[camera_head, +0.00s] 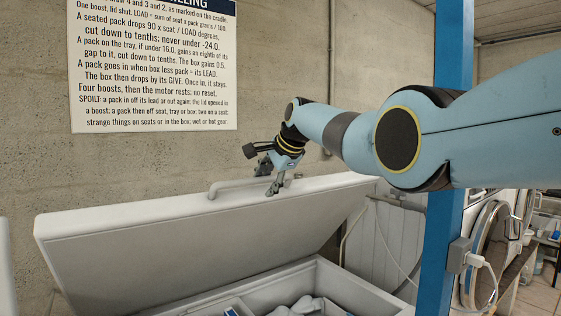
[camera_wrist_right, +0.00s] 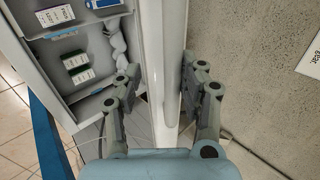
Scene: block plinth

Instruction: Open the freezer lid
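The white freezer lid (camera_head: 200,235) stands raised and tilted back, with the freezer box (camera_head: 350,290) open below it. A pale bar handle (camera_head: 235,184) runs along the lid's upper edge. My right gripper (camera_head: 275,186) is at the right end of this handle. In the right wrist view its fingers (camera_wrist_right: 162,95) are spread apart, one on each side of the lid's edge (camera_wrist_right: 152,60) and handle (camera_wrist_right: 172,75). The right finger is close to the handle; I cannot tell whether it touches. My left gripper is not in view.
Small labelled packs (camera_wrist_right: 75,65) and pale lumpy bags (camera_wrist_right: 115,40) lie inside the freezer. A blue post (camera_head: 445,130) stands to the right, behind my right arm. A concrete wall with a printed sign (camera_head: 155,65) is behind the lid. A round-doored machine (camera_head: 487,240) stands farther right.

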